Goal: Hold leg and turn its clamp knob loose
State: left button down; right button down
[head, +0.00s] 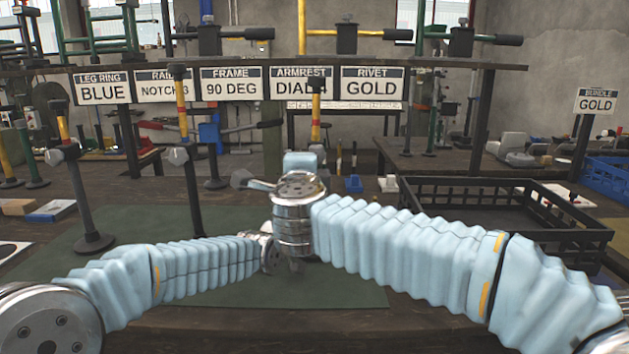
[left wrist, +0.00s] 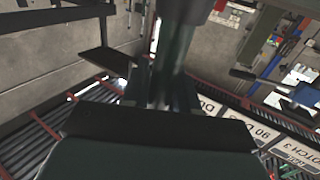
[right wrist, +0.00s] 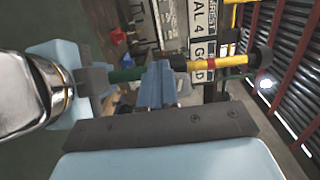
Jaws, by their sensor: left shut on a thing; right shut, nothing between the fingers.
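A leg stands near the middle of the bench; in the head view its yellow top (head: 315,115) shows above my right gripper, which hides its lower part. In the right wrist view the leg (right wrist: 218,61) has a yellow part, a red band and a green part. My left gripper (right wrist: 96,80) is shut on the green part. In the left wrist view the leg (left wrist: 175,55) shows as a dark post. My right gripper (right wrist: 157,85) is shut and empty, its blue fingers in front of the leg near the red band.
A black crate (head: 490,188) is at the right, partly behind my right arm. A sign rack (head: 430,64) crosses the back. The green mat (head: 130,285) is otherwise clear.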

jog(key=s, duration=0.6)
jog(key=shift+r, duration=0.15)
jog(key=shift+r, duration=0.1)
jog(key=w+r, duration=0.2)
jog(key=w, duration=0.4)
jog(key=shift+r, duration=0.3)
jog(key=shift+d+f, duration=0.1)
jog(key=shift+d, duration=0.2)
dwell(0.7)
jog(key=shift+f, duration=0.1)
jog(key=shift+a+f, duration=0.1)
jog(key=shift+f, duration=0.7)
jog(key=shift+d+f, duration=0.2)
jog(key=shift+f, duration=0.15)
jog(key=shift+a, duration=0.1)
